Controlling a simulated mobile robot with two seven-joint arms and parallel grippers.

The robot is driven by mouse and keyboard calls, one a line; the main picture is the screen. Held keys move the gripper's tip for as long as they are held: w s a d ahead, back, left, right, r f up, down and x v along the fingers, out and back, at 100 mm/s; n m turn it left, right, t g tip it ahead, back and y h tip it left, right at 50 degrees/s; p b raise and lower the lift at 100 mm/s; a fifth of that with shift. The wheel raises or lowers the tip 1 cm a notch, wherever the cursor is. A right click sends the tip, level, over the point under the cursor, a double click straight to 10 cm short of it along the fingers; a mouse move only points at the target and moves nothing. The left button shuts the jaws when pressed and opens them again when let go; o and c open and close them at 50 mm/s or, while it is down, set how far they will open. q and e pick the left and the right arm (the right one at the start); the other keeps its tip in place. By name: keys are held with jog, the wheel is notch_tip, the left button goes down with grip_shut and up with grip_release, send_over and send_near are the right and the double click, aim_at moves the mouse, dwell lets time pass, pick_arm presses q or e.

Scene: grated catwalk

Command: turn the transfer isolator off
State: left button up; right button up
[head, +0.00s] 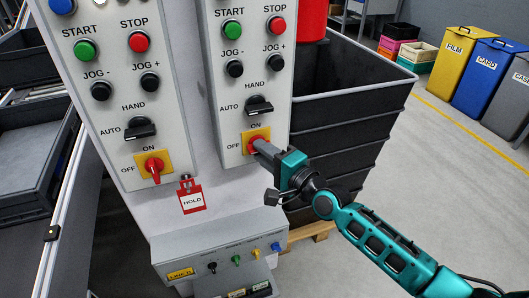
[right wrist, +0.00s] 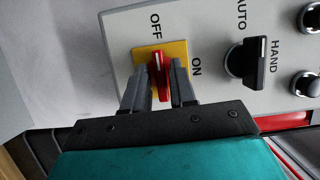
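Two grey control panels stand side by side, each with a red rotary handle on a yellow plate marked ON above and OFF at left. My right gripper (head: 262,147) is at the right panel's isolator handle (head: 252,148), partly covering it. In the right wrist view, the fingers (right wrist: 160,90) sit close on both sides of this red handle (right wrist: 160,72), seemingly shut on it. Its white mark is on the OFF side and its length runs towards OFF. The left panel's handle (head: 154,169) stands upright, towards ON. No transfer label is readable. My left gripper is not in view.
A red HOLD tag (head: 191,199) hangs between the panels. A small box (head: 222,250) with coloured toggles juts out below. Black selector knobs (head: 259,107) sit just above the held handle.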

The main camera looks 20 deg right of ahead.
jog(key=shift+o, duration=1)
jog(key=v, duration=1.2)
jog(key=shift+s+d+b, duration=0.2)
jog(key=shift+s+b, duration=0.2)
jog(key=s+a+f+n+g+h, duration=0.2)
jog(key=s+f+n, duration=0.3)
jog(key=f+n, duration=0.2)
jog(key=s+a+f+n+g+h, duration=0.2)
jog(key=s+f+n, duration=0.4)
jog(key=f, duration=0.6)
jog(key=n+g+h, duration=0.1)
jog(key=n, duration=0.1)
jog(key=shift+s+f+n+g, duration=0.15)
jog(key=shift+s+n+g, duration=0.15)
jog(key=shift+s, duration=0.05)
